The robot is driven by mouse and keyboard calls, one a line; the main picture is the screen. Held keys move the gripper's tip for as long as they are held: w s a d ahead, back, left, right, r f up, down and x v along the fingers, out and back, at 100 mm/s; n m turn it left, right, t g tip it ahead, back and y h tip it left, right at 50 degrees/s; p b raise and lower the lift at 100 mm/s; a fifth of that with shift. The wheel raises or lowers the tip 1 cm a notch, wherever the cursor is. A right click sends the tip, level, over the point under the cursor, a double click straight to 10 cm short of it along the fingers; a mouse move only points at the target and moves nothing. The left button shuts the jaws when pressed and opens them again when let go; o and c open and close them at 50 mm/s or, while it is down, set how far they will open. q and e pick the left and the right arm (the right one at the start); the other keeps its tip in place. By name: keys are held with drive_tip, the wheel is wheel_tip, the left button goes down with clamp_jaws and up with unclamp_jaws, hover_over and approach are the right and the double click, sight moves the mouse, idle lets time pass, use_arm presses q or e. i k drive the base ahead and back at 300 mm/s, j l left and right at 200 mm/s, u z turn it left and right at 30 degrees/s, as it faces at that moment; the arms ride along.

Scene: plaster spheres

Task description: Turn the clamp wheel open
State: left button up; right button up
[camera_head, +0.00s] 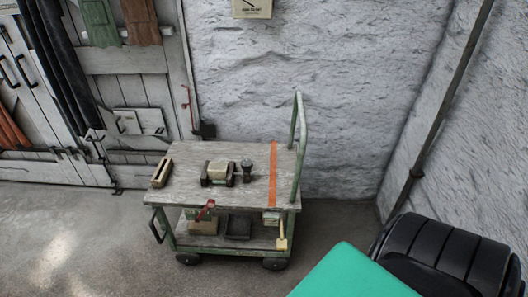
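A small dark clamp-like fixture (206,180) sits on the grey wooden top of the cart, with a pale block (218,170) in it. A dark upright piece with a round head (247,165) stands just right of it. It may be the clamp wheel, but it is too small to tell. A red handle-like part (207,207) shows at the front edge of the cart, and it too cannot be made out clearly. Neither of my grippers is in view, so nothing is seen near these things.
The green-framed cart (180,203) stands on wheels near the rough white wall. A wooden piece (162,173) lies at the left of its top. A teal surface (350,275) and a black ribbed object (445,250) fill the lower right. Floor left of the cart is clear.

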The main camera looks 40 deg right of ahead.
sight(246, 164)
drive_tip(key=z, duration=1.5)
